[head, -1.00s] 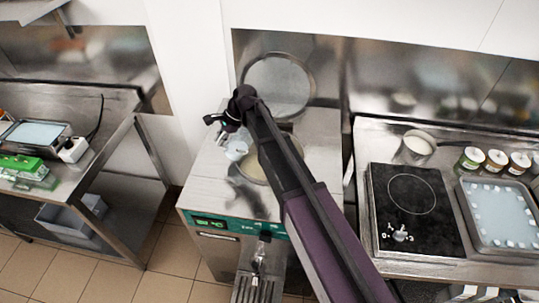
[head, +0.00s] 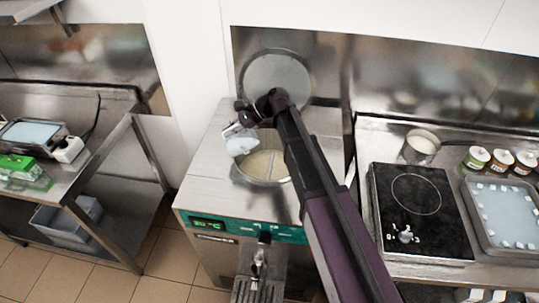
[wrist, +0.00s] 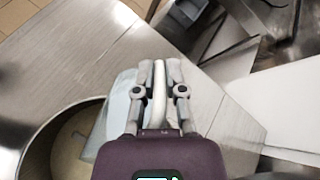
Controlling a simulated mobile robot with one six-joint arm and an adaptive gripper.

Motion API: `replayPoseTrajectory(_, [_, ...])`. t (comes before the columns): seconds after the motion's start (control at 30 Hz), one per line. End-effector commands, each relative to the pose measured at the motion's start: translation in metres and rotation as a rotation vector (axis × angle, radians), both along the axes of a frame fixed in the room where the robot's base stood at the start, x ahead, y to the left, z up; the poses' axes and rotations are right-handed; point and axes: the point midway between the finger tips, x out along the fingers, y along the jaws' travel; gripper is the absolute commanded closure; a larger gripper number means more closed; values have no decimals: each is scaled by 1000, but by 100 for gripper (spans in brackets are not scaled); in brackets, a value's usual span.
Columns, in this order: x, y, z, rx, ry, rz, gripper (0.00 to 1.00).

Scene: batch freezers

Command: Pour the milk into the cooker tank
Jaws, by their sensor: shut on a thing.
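My gripper (head: 250,117) is shut on the handle of a pale, translucent milk jug (head: 240,143). The wrist view shows the white handle between both fingers (wrist: 158,95) and the jug body (wrist: 122,108) beside them. The jug is held above the left rim of the cooker tank and looks tilted. No falling stream is visible. The round tank (head: 262,167) is open, with pale cream contents and a bar across it. Part of its opening also shows in the wrist view (wrist: 65,145). My arm covers its right side.
The tank's round lid (head: 278,78) stands raised behind the opening. A black hob (head: 415,205), a metal pot (head: 421,147), several jars and a tray (head: 507,210) are on the right counter. A steel table with a green carton (head: 22,168) stands at left.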

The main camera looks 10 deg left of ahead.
Motion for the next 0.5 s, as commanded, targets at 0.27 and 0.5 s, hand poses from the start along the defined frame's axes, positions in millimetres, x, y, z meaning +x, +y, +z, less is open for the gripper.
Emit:
replayPoseTrajectory(0.27, [1, -3, -1, 38, 16, 0, 100])
replayPoseTrajectory(0.5, [3, -7, -2, 81, 35, 0, 100])
